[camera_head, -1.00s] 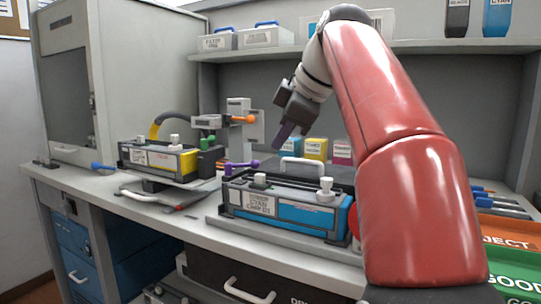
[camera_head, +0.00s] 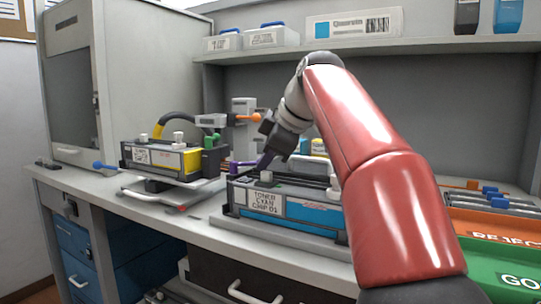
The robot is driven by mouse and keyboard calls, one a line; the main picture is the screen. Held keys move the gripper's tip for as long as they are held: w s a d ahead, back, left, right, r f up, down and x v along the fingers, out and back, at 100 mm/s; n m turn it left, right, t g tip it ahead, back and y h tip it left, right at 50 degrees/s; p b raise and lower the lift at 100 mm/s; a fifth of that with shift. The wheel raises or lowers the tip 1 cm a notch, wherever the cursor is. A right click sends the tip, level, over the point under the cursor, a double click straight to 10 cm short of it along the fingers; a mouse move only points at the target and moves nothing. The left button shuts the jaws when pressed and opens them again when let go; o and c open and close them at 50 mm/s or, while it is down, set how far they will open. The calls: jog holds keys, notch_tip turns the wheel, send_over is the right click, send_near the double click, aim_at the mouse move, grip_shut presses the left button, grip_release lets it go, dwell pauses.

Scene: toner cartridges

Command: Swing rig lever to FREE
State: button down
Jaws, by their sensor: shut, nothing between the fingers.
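A cyan toner cartridge (camera_head: 315,213), labelled TONER CYAN, lies on a rig on the bench, partly hidden by my arm. A purple lever (camera_head: 239,165) stands at its back left end. My gripper (camera_head: 265,161) is shut and empty, pointing down beside the right end of the purple lever. I cannot tell whether they touch. A yellow toner cartridge (camera_head: 190,160) sits on another rig to the left. An orange-tipped lever (camera_head: 248,117) sticks out above and behind it, and a blue-tipped lever (camera_head: 104,165) is at its left. No FREE marking is readable.
A shelf (camera_head: 430,45) with bins runs along the back. An orange reject tray (camera_head: 490,228) and a green tray (camera_head: 505,272) are at the right. Bare bench lies along the front edge.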

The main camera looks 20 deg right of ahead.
jog(key=w+n+y+p, duration=0.1)
jog(key=p, duration=0.1)
jog(key=w+d+n+g+p, duration=0.1)
jog(key=n+p, duration=0.1)
jog(key=shift+w+y, duration=0.35)
jog(key=shift+y, duration=0.05)
dwell(0.4)
